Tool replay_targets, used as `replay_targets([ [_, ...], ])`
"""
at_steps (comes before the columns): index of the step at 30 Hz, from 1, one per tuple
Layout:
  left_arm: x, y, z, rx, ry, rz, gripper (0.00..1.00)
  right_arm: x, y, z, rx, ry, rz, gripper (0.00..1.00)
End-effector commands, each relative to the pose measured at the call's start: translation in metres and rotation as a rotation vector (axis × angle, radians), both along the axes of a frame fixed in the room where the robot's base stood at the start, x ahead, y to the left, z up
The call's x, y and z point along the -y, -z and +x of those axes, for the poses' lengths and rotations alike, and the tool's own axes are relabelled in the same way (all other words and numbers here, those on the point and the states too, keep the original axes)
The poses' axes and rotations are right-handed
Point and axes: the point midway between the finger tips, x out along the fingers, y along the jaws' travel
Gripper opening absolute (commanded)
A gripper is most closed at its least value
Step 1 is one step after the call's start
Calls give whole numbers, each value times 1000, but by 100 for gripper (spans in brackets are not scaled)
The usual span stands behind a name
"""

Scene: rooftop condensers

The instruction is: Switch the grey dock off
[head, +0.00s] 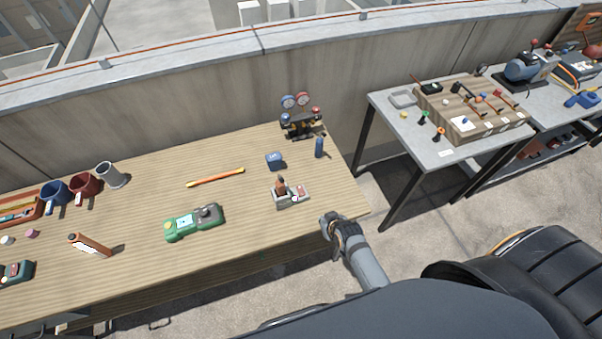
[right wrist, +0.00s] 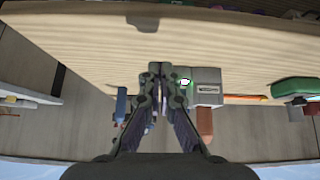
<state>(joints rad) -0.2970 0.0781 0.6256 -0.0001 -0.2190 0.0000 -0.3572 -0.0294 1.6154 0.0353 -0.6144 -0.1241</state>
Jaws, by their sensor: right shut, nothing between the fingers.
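The grey dock (head: 291,198) stands near the right end of the wooden workbench. In the right wrist view my fingers (right wrist: 160,72) are shut and empty. The dock (right wrist: 206,80) shows just right of them there, with a small green-white spot beside the right fingertip. My left gripper is not in view.
A blue box (head: 275,161), a blue bottle (head: 319,147) and a gauge manifold (head: 300,118) stand behind the dock. A green device (head: 193,222) lies to its left. A grey table (head: 455,150) stands beyond a gap to the right. The bench between dock and green device is clear.

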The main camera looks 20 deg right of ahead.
Motion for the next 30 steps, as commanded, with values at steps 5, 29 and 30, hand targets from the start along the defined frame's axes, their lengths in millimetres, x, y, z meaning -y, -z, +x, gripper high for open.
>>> replay_targets([
  [5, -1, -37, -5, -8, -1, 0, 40, -23, -83, 50, 191, -3, 30, 0],
  [29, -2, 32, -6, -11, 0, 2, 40, -33, -44, 109, 264, -1, 34, 0],
  [30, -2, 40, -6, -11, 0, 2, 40, -34, -39, 115, 264, -1, 34, 0],
])
